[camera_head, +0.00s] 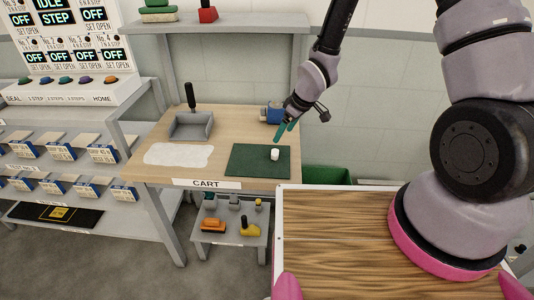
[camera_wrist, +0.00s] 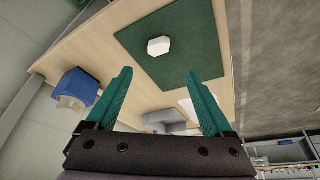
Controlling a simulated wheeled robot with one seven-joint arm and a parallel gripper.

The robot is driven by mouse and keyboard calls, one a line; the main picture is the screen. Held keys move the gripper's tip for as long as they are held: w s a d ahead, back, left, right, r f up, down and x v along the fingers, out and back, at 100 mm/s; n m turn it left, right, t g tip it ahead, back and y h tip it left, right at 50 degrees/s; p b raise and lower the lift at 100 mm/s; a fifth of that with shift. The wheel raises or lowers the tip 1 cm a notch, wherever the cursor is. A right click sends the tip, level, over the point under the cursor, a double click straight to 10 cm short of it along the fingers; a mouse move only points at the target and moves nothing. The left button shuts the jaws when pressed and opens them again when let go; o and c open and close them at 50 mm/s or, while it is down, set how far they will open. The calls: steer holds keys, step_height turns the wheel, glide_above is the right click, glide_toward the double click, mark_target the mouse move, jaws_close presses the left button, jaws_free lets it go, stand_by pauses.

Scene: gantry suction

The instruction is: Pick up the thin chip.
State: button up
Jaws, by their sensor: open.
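A small white piece (camera_head: 275,155) lies on the dark green mat (camera_head: 245,160) at the right side of the cart's wooden top; I cannot tell for sure that it is the thin chip. No other chip-like thing stands out. It also shows in the wrist view (camera_wrist: 159,46), on the green mat (camera_wrist: 195,60), beyond the fingertips and roughly centred between them. My gripper (camera_head: 285,131) is above the mat, close to the white piece in the picture. In the wrist view my gripper (camera_wrist: 160,73) has its two teal fingers wide apart with nothing between them.
A blue device (camera_head: 272,113) stands at the cart's back right and shows left of my fingers in the wrist view (camera_wrist: 76,88). A grey dustpan-like scoop (camera_head: 191,126) and a white sheet (camera_head: 178,154) lie left of the mat. A shelf (camera_head: 230,22) runs behind.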

glide_above(276, 153)
steer(key=s+d, duration=0.1)
step_height(276, 153, down, 5)
steer(key=shift+r, duration=0.2)
steer(key=x, duration=0.2)
steer(key=d+x, duration=0.1)
steer(key=x, duration=0.2)
steer(key=shift+f, duration=0.45)
jaws_close()
